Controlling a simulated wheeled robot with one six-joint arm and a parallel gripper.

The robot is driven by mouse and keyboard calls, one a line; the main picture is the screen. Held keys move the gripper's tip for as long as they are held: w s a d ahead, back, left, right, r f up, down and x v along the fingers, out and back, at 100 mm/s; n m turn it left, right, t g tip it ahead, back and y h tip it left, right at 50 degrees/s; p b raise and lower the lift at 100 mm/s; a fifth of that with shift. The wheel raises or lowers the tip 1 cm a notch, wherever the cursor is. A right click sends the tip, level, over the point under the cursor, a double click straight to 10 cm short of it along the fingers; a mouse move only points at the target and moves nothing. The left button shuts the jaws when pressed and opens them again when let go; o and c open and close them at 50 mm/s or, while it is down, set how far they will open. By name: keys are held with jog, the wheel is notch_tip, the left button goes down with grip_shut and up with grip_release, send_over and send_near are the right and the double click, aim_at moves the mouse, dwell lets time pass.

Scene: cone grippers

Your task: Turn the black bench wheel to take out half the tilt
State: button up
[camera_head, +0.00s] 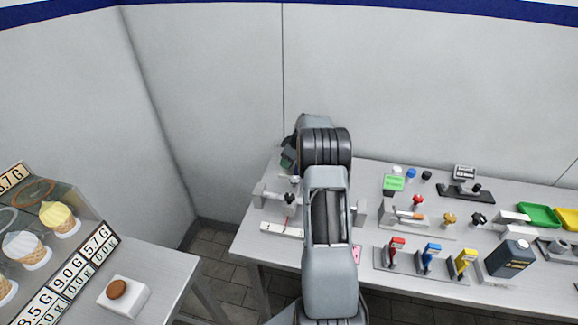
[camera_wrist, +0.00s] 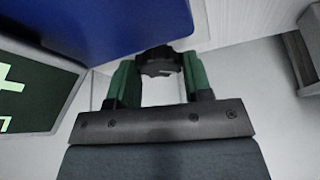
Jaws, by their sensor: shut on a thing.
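In the wrist view a black wheel (camera_wrist: 160,62) with a notched rim sits between the two green fingers of my gripper (camera_wrist: 158,72). The fingers are shut on it, one on each side. In the head view my gripper (camera_head: 288,158) is at the back left of the bench, mostly hidden behind my own arm. The wheel cannot be made out for certain there. A small black knob (camera_head: 293,180) shows just below the gripper. A white plate with a thin red pointer (camera_head: 283,227) lies at the bench's left front, partly covered by my arm.
A counter with a cone display (camera_head: 60,215) stands at the left. Walls close off the back.

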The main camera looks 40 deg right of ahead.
jog(key=shift+m, duration=0.3)
jog(key=o, duration=0.9)
jog(key=b+v, duration=0.1)
jog(key=v, duration=1.3)
jog(key=shift+a, duration=0.15)
